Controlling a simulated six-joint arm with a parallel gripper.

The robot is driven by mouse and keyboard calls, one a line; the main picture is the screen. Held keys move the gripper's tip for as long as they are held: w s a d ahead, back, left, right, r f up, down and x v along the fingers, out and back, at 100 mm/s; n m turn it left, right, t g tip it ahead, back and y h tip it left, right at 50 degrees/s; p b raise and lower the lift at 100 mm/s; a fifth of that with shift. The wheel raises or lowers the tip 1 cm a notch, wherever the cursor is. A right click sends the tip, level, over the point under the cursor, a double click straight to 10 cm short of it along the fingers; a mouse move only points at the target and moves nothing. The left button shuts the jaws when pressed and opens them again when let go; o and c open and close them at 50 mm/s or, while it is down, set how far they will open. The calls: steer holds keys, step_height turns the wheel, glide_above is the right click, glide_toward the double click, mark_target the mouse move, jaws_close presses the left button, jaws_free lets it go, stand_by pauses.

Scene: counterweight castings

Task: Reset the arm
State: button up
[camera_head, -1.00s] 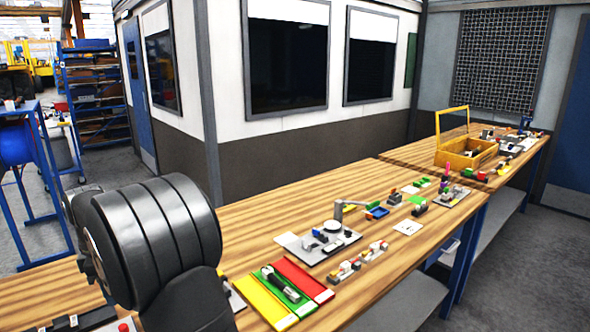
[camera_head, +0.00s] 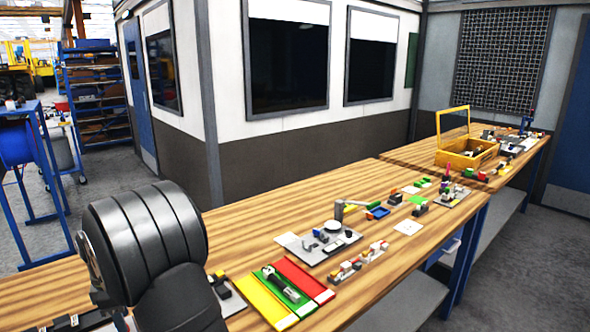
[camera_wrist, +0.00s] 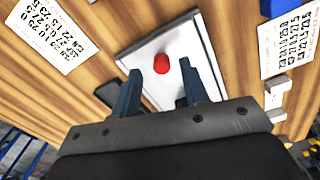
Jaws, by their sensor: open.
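My gripper (camera_wrist: 160,92) shows in the wrist view with its two dark fingers apart and nothing between them. Beyond the fingers, a red round knob or button (camera_wrist: 161,64) stands on a light plate with a grey edge (camera_wrist: 204,62) on the wooden bench. I cannot tell the height of the fingers above it. In the head view only my dark arm links show at the lower left, and the gripper is out of sight there.
Printed number cards (camera_wrist: 45,32) lie on the bench. Yellow, green and red strips (camera_head: 303,279) and a grey fixture plate (camera_head: 318,246) are right of my arm. A yellow open-lidded box (camera_head: 466,153) stands far back. A cabin wall (camera_head: 300,150) rises behind the bench.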

steer(key=f, duration=0.3)
steer(key=shift+s+a+f, duration=0.1)
steer(key=shift+s+a, duration=0.1)
steer(key=s+a, duration=0.5)
step_height(320, 180, up, 15)
steer(key=s+a+n+g+y, duration=0.1)
steer(key=n+g+y, duration=0.2)
steer(key=shift+s+a, duration=0.2)
steer(key=shift+a, duration=0.1)
